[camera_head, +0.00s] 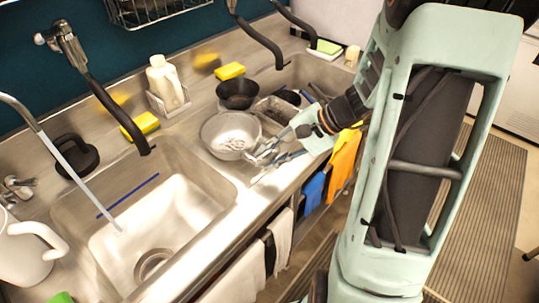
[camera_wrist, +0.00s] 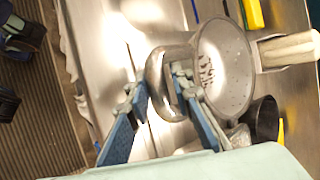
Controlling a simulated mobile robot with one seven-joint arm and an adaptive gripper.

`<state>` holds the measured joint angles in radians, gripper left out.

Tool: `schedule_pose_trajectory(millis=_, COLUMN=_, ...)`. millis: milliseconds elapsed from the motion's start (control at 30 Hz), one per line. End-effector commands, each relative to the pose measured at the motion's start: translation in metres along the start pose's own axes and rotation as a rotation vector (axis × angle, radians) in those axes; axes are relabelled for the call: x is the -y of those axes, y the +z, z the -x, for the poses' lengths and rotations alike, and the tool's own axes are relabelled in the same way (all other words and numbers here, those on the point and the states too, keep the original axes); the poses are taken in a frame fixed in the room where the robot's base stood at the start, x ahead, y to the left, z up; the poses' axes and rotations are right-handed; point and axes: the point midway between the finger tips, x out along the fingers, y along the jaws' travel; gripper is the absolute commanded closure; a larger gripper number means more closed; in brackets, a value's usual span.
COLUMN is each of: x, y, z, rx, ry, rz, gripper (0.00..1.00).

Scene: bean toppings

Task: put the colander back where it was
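The colander (camera_head: 230,133) is a round, shiny metal bowl with a looped metal handle. It sits on the metal counter between the two sinks. It also shows in the wrist view (camera_wrist: 228,68), with its handle loop (camera_wrist: 156,72) towards my gripper (camera_wrist: 160,88). My gripper (camera_head: 262,153) is at the handle side of the colander, low over the counter near its front edge. Its blue fingers stand apart, one on each side of the handle bar, with a small gap showing at the left finger. The far side of the bowl's base is hidden.
The left sink (camera_head: 150,225) is to the left. A soap bottle (camera_head: 165,82) and yellow sponges (camera_head: 230,71) are at the back. Cloths (camera_head: 344,162) hang from the front edge.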

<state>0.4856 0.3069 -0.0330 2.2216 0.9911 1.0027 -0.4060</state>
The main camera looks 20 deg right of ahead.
Motion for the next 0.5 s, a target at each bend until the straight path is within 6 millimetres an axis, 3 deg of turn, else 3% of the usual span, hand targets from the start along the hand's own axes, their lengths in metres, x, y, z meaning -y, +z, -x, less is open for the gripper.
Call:
schedule_pose_trajectory(millis=367, x=0.001, y=0.0, z=0.002, rx=0.0, ry=-0.001, rz=0.001, gripper=0.68)
schedule_pose_trajectory(millis=500, x=0.001, y=-0.001, z=0.016, rx=-0.004, ry=-0.002, rz=0.002, gripper=0.68)
